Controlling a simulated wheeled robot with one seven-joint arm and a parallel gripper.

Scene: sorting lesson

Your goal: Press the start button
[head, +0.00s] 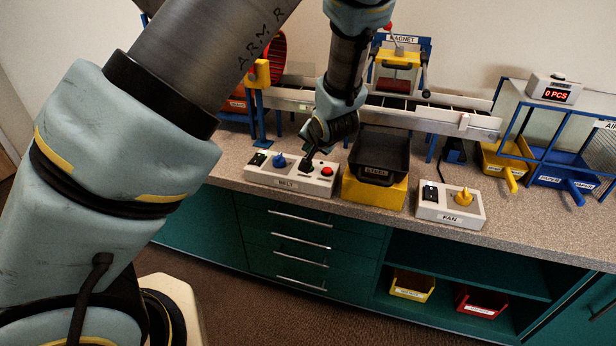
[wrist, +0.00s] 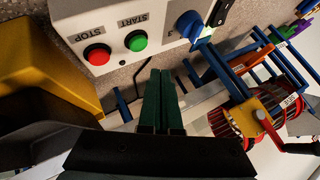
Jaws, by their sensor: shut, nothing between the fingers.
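The white belt control box (head: 262,176) stands on the counter's front left in the head view. In the wrist view it appears upside down, with the green start button (wrist: 136,41) between the red stop button (wrist: 97,54) and the blue knob (wrist: 190,24). My gripper (head: 306,166) is over the box, pointing down, and hides the start button in the head view. In the wrist view my gripper (wrist: 161,74) is shut and empty. Its fingertips appear near the start button, on the knob side; I cannot tell the height of the gap, and no contact shows.
A dark steel bin (head: 380,152) on a yellow block (head: 373,190) stands right of the box. The fan box (head: 450,214) is farther right. The conveyor (head: 420,112) and its magnet frame run behind. A strip of counter in front of the box is clear.

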